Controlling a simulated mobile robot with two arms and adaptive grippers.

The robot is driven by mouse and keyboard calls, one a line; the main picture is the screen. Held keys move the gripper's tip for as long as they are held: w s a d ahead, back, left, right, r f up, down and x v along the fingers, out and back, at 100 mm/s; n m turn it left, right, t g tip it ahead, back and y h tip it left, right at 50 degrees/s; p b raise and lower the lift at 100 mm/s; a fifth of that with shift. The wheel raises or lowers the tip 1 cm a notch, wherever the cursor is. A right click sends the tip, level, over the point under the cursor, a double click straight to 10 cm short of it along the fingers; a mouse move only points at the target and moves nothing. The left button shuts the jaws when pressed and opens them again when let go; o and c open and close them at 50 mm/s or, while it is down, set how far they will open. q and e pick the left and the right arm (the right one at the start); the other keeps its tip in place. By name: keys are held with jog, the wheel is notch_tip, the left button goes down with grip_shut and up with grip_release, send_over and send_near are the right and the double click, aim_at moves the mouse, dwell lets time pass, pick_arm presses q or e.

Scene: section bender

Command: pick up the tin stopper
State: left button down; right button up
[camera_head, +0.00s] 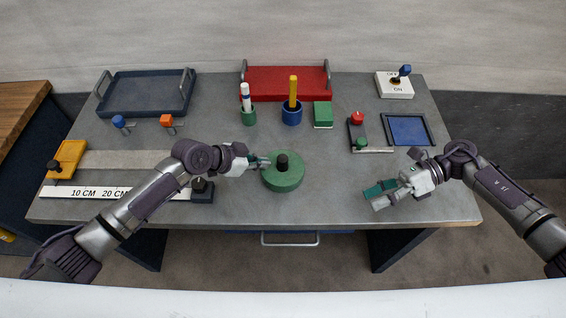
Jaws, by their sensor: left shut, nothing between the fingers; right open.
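A low round green tin (284,181) stands at the front middle of the grey table. A black stopper (283,160) stands upright at the middle of its top. My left gripper (266,162) is shut and empty, just to the left of the stopper, with its fingertips over the tin's left edge. Whether the fingertips touch the tin cannot be told. My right gripper (376,197) is open and empty over the table's front right part, well to the right of the tin.
Behind the tin stand a green cup (248,116) and a blue cup (291,115) with markers, and a green box (323,115). A black stand (202,192) is close under my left arm. The table between the tin and my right gripper is clear.

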jog(key=w+a+r+n+g+h, duration=0.1)
jog(key=w+a+h, duration=0.2)
jog(key=a, duration=0.4)
jog(key=w+a+n+g+h, duration=0.1)
jog(key=w+a+h, duration=0.1)
jog(key=a+h, duration=0.3)
notch_tip(320, 180, up, 6)
jog(key=t+h, duration=0.5)
jog(key=t, duration=0.1)
send_over(283, 158)
notch_tip(283, 158, down, 11)
jog(key=shift+r, duration=0.1)
grip_shut()
notch_tip(283, 158, up, 10)
jog(key=shift+s, duration=0.1)
